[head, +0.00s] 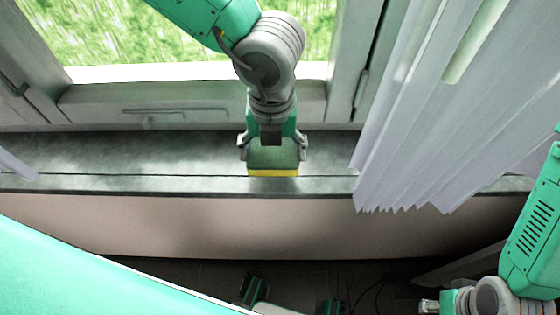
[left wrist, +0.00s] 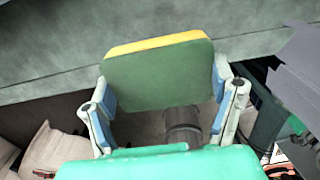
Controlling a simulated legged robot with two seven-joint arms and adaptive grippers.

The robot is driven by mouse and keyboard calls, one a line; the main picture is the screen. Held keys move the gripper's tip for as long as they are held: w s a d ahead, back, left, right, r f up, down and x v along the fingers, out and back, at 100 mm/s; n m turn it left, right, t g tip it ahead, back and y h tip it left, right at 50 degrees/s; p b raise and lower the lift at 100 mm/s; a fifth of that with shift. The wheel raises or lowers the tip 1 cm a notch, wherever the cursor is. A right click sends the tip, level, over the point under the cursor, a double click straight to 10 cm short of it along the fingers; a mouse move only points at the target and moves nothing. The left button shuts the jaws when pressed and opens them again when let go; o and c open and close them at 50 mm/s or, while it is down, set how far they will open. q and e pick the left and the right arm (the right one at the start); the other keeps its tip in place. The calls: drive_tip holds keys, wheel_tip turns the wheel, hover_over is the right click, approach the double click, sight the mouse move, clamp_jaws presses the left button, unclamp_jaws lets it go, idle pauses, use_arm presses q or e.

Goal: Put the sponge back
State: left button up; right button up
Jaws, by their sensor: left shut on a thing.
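The sponge is a block with a green face and a thin yellow layer. In the head view its yellow edge (head: 273,172) shows at the front edge of the window sill, below my left gripper (head: 272,150). In the left wrist view the sponge (left wrist: 160,75) sits between the two fingers of my left gripper (left wrist: 165,88), which is shut on it. I cannot tell whether the sponge touches the sill. My right arm comes in at the lower right, and part of what looks like my right gripper (head: 432,305) shows at the bottom edge; its jaw state is unclear.
The grey stone window sill (head: 110,155) runs across the view and is clear left of the sponge. The window frame (head: 180,105) stands behind it. White pleated blinds (head: 430,110) hang over the sill's right part. A pale wall (head: 180,222) lies below.

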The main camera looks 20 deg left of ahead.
sight(275, 150)
use_arm(q)
drive_tip(key=shift+w+a+f, duration=0.1)
drive_tip(key=shift+w+f, duration=0.05)
drive_tip(key=shift+f, duration=0.35)
drive_tip(key=shift+w+f, duration=0.15)
drive_tip(key=shift+f, duration=0.3)
drive_tip(key=f, duration=0.3)
drive_tip(key=shift+s+d+f+b, duration=0.15)
drive_tip(key=shift+d+b, duration=0.15)
drive_tip(key=shift+b, duration=0.1)
drive_tip(key=o, duration=0.8)
drive_tip(key=shift+o, duration=1.1)
drive_tip(key=shift+a, duration=0.15)
wheel_tip(275, 150, up, 12)
drive_tip(key=shift+r+p, duration=0.1)
drive_tip(key=shift+p, duration=1)
